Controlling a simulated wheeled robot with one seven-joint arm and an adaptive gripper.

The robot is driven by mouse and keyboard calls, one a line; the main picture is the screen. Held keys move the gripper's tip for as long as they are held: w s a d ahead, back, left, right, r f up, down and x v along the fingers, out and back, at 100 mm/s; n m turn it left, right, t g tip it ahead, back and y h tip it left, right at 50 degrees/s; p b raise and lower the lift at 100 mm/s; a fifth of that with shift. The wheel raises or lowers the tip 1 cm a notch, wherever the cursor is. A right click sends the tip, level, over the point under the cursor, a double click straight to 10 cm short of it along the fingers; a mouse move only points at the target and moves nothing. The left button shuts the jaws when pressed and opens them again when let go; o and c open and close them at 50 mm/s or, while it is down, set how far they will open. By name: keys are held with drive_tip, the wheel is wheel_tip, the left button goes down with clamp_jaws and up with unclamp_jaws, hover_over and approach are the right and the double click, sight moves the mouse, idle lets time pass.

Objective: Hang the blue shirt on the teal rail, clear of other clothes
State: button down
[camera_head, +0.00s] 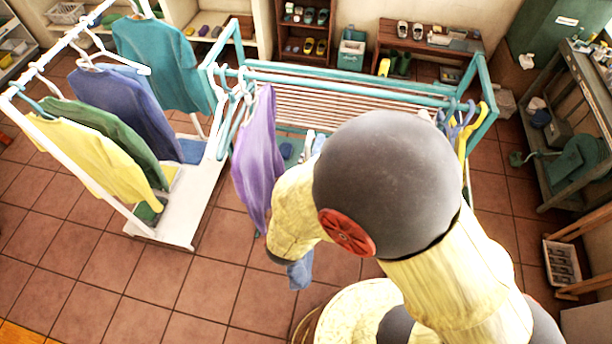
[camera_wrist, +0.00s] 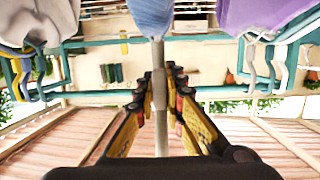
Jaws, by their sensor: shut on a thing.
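In the wrist view my gripper (camera_wrist: 160,90) is shut on a grey upright stem (camera_wrist: 160,55). The blue shirt (camera_wrist: 152,14) shows at the stem's top edge of that picture. In the head view only a low piece of blue cloth (camera_head: 300,273) shows below my arm, which hides the gripper and the rest of the shirt. The teal rail (camera_head: 340,77) runs across the rack behind my arm; it also shows in the wrist view (camera_wrist: 95,43). A purple shirt (camera_head: 257,155) hangs at the rack's left end. I cannot tell whether the blue shirt's hanger touches the rail.
Hangers crowd the rail's left end (camera_head: 232,85) and right end (camera_head: 465,118); the middle stretch looks bare. A pale garment (camera_wrist: 40,22) hangs at the wrist view's left. A white rack (camera_head: 150,225) at left holds yellow, green, blue and teal shirts. A workbench (camera_head: 570,130) stands right.

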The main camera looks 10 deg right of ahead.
drive_tip(key=w+d+b, duration=0.2)
drive_tip(key=w+d, duration=0.1)
drive_tip(key=w, duration=0.6)
drive_tip(key=w+d+b, duration=0.2)
drive_tip(key=w+d, duration=0.1)
drive_tip(key=w, duration=0.7)
drive_tip(key=shift+w+f, duration=0.15)
drive_tip(key=shift+f, duration=0.05)
drive_tip(key=shift+w+d+b, duration=0.15)
drive_tip(key=shift+b, duration=0.15)
drive_tip(key=shift+w+d+b, duration=0.15)
drive_tip(key=shift+w+d, duration=0.05)
drive_tip(key=shift+w, duration=0.45)
drive_tip(key=shift+w+d+b, duration=0.2)
drive_tip(key=shift+w+d, duration=0.05)
drive_tip(key=shift+w, duration=0.4)
drive_tip(key=shift+w+d+b, duration=0.15)
drive_tip(key=shift+w+d, duration=0.05)
drive_tip(key=shift+w, duration=0.45)
drive_tip(key=shift+f, duration=0.1)
drive_tip(key=shift+f+b, duration=1)
drive_tip(key=shift+f, duration=0.2)
drive_tip(key=c, duration=1.9)
unclamp_jaws()
